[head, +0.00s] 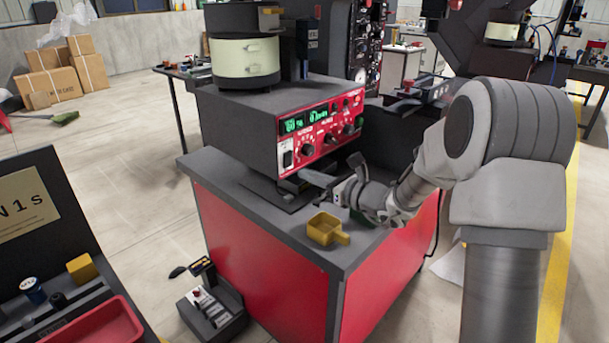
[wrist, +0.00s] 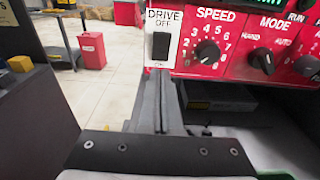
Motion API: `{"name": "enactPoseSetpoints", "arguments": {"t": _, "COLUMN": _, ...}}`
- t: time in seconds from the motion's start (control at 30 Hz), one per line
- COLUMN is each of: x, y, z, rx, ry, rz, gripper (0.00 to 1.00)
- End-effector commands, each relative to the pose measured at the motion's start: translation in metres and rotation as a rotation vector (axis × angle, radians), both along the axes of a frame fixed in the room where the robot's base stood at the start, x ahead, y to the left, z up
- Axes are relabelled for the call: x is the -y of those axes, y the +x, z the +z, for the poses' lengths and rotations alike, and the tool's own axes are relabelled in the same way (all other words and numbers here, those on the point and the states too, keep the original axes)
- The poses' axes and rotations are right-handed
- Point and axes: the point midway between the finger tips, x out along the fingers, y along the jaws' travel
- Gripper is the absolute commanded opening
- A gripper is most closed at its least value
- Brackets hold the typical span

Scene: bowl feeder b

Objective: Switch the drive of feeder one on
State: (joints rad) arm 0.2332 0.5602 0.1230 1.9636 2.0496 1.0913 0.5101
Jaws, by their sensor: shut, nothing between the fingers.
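Feeder one's control box (head: 240,115) stands on the bench, with a red front panel (head: 322,130) and lit green displays. The drive switch (head: 288,158) is a black rocker on a white plate at the panel's left end. In the wrist view the switch (wrist: 161,46) has DRIVE OFF printed above it and ON below; I cannot tell which half is pressed in. My gripper (head: 302,176) is shut and empty in front of the panel's lower left. In the wrist view its fingertips (wrist: 160,78) are just below the switch, apparently overlapping the plate's lower edge; contact is unclear.
The speed knob (wrist: 208,52) and mode knob (wrist: 260,61) are right of the switch. A yellow scoop (head: 325,229) lies on the bench top near its front corner. A pale green bowl (head: 245,62) sits on the box. A grey pedal-like unit (head: 213,308) stands on the floor.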

Motion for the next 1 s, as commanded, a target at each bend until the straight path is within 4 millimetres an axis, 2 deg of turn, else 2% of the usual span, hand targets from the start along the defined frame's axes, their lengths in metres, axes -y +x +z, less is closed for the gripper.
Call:
{"name": "enactPoseSetpoints", "arguments": {"t": 0.2, "x": 0.038, "y": -0.035, "z": -0.005, "rx": -0.002, "ry": 0.0, "rz": -0.004, "gripper": 0.0}}
{"name": "enactPoseSetpoints", "arguments": {"t": 0.43, "x": 0.064, "y": -0.062, "z": -0.01, "rx": -0.001, "ry": 0.0, "rz": -0.002, "gripper": 0.0}}
{"name": "enactPoseSetpoints", "arguments": {"t": 0.67, "x": 0.071, "y": -0.07, "z": -0.012, "rx": 0.001, "ry": -0.001, "rz": 0.001, "gripper": 0.0}}
{"name": "enactPoseSetpoints", "arguments": {"t": 1.0, "x": 0.068, "y": -0.073, "z": -0.009, "rx": 0.008, "ry": -0.015, "rz": 0.016, "gripper": 0.0}}
